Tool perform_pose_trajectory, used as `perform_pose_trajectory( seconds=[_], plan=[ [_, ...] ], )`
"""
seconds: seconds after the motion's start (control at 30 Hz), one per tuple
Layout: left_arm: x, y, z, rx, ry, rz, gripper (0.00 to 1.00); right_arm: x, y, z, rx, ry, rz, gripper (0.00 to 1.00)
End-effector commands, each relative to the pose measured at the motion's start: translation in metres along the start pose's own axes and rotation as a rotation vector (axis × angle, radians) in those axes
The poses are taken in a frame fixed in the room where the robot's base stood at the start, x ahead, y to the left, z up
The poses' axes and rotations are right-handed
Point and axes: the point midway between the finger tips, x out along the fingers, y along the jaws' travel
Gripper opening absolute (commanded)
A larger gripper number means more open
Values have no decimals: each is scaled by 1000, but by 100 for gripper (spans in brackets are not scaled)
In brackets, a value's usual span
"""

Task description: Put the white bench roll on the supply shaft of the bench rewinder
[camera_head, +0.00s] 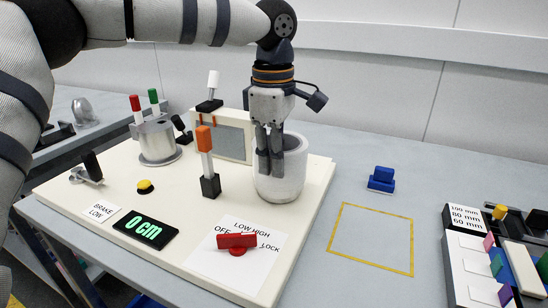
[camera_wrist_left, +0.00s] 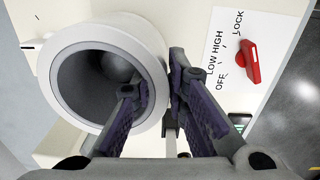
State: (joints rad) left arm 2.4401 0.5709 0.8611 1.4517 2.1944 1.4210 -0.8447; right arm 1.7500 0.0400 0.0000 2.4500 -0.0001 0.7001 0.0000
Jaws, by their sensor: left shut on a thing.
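The white bench roll (camera_head: 280,182) is upright over the right part of the cream bench rewinder (camera_head: 110,190). My left gripper (camera_head: 270,165) points down and is shut on the roll's wall. In the left wrist view, one finger is inside the bore of the roll (camera_wrist_left: 67,48) and the other outside, with the left gripper (camera_wrist_left: 160,90) at the rim. The supply shaft is not visible; I cannot tell whether it is inside the roll, nor whether the roll's bottom touches the deck. My right gripper is not in view.
An orange-topped post (camera_head: 205,140) stands just left of the roll. A metal cylinder (camera_head: 158,142) is at the back left. A yellow outlined square (camera_head: 372,264) on the table is empty.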

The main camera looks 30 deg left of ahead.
Motion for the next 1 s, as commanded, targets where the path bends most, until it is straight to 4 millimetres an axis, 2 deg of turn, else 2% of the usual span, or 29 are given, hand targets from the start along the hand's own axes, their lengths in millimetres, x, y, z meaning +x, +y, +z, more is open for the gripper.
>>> perform_pose_trajectory(
  seconds=[0.27,0.8,1.0],
  plan=[
    [2,0,0,0,2,-8,0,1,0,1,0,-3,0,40],
    [-32,1,0,0,-1,1,0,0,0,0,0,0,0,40],
    [-34,1,0,1,0,0,0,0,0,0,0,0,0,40]
  ],
)
